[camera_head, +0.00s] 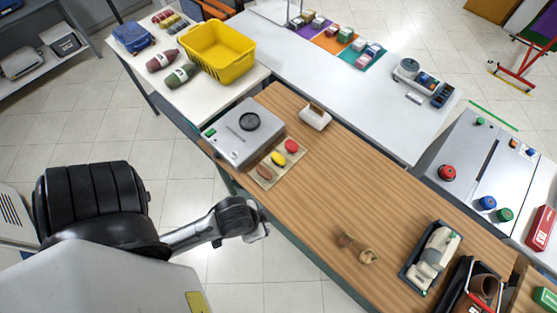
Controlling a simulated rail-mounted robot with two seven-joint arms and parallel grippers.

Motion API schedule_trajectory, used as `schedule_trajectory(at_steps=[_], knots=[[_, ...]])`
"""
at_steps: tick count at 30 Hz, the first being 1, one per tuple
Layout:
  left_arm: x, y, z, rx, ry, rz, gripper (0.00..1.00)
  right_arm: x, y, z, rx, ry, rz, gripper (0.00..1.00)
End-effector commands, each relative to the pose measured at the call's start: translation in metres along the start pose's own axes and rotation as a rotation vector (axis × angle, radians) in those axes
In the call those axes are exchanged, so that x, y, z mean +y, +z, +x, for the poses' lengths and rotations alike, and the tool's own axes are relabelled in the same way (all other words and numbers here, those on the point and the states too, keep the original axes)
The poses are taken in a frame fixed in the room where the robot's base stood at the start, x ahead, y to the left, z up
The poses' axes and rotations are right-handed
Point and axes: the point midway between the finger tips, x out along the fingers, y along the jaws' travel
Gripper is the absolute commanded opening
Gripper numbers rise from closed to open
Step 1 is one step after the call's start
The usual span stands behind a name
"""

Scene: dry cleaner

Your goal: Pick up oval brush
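A tan mat (256,180) lies on the wooden counter (335,178). On it, in a row, lie a brown oval piece (264,171), a yellow oval piece (278,158) and a red rounded piece (291,146). They look like small brushes; the brown one may be the oval brush, but bristles are too small to make out. A separate brown wooden piece (357,247) lies nearer the counter's front edge. My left gripper (263,228) is beside the counter's front edge, below the mat in the picture, apart from all pieces. Its finger opening is unclear. My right gripper is out of view.
A grey scale-like device (243,137) stands behind the mat, with a white handled item (315,116) to its right. A tray with a pale device (432,257) and a dark caddy (469,290) stand at right. The counter's middle is clear.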

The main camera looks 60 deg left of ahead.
Motion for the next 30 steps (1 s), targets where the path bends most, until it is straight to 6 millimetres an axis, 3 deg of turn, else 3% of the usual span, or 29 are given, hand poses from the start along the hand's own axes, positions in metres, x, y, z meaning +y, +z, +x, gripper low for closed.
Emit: schedule_trajectory(at_steps=[4, 21, 30], knots=[[0.0000, -0.0001, 0.0000, 0.000, 0.000, 0.000, 0.44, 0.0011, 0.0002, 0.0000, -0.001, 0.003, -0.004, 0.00], [0.0040, -0.0011, -0.0001, 0.002, 0.010, -0.013, 0.99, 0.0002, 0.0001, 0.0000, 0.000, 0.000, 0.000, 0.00], [0.0000, -0.0068, 0.0067, 0.020, 0.000, -0.004, 1.00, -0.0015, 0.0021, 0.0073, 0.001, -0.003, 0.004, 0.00]])
